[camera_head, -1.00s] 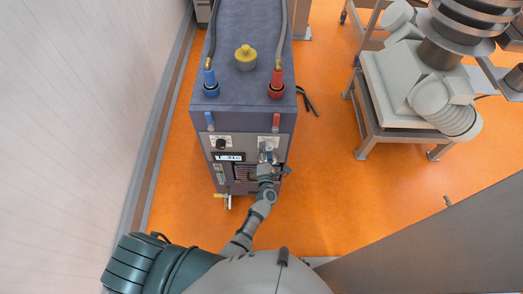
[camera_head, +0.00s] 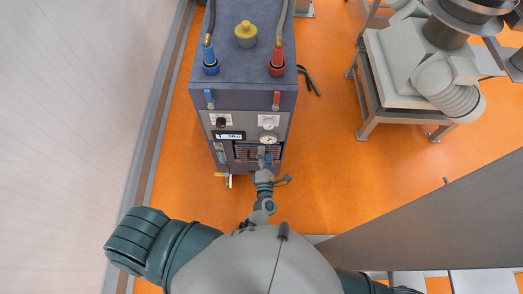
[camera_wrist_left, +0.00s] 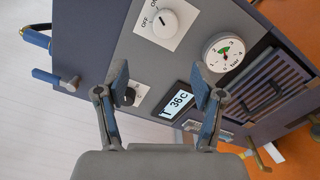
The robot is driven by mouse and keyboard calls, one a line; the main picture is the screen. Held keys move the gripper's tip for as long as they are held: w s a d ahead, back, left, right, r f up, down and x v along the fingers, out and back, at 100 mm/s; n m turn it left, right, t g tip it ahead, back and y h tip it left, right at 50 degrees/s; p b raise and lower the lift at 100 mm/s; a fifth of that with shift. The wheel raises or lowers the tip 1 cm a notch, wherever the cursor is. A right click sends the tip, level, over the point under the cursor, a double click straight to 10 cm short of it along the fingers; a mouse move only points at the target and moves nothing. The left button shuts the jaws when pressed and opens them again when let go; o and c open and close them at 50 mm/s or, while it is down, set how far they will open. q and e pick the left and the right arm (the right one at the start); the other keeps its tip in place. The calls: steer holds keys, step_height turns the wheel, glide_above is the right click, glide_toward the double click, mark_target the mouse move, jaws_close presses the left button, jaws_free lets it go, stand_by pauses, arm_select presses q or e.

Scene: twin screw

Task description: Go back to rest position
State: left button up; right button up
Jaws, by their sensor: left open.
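My left gripper (camera_head: 265,157) is in front of the front panel of a dark blue-grey machine (camera_head: 245,95). In the left wrist view its two blue-padded fingers (camera_wrist_left: 160,84) are spread apart with nothing between them. Beyond the fingers are a white ON/OFF plate with a round knob (camera_wrist_left: 162,22), a round pressure gauge (camera_wrist_left: 224,52) and a lit display (camera_wrist_left: 180,100) reading about 36 C. No finger visibly touches the panel. My right gripper is out of view; only a dark part of my arm shows at the bottom right of the head view.
The machine has a blue lever (camera_head: 209,99), a red lever (camera_head: 276,100), hoses and a yellow cap (camera_head: 246,34) on top. A pale wall is at the left. A grey panel (camera_head: 430,225) and a metal stand (camera_head: 415,95) are at the right. Orange floor between is clear.

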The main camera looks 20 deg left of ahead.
arm_select(q)
steer(key=shift+d, duration=0.1)
steer(key=s+d+f+m+g+h, duration=0.1)
steer(key=s+f+m+g+h, duration=0.15)
steer(key=s+f+m, duration=0.5)
steer(key=s+d+f+m+g+h, duration=0.1)
steer(key=s+f+m+g+h, duration=0.3)
steer(key=f, duration=0.7)
steer(key=s+d+f+m+g+h, duration=0.1)
steer(key=s+f+m, duration=0.1)
steer(key=f+m, duration=0.6)
steer(key=s+a+f+m+g+y, duration=0.1)
steer(key=s+a+f+m+g, duration=0.3)
steer(key=s, duration=0.8)
steer(key=s+a+f+m+g+y, duration=0.1)
steer(key=s+a+f+m+g, duration=0.4)
steer(key=s+a+f, duration=0.4)
steer(key=s+f, duration=0.1)
steer(key=s, duration=0.1)
steer(key=shift+s+a+f, duration=0.25)
steer(key=shift+s+f, duration=0.05)
steer(key=shift+s, duration=0.05)
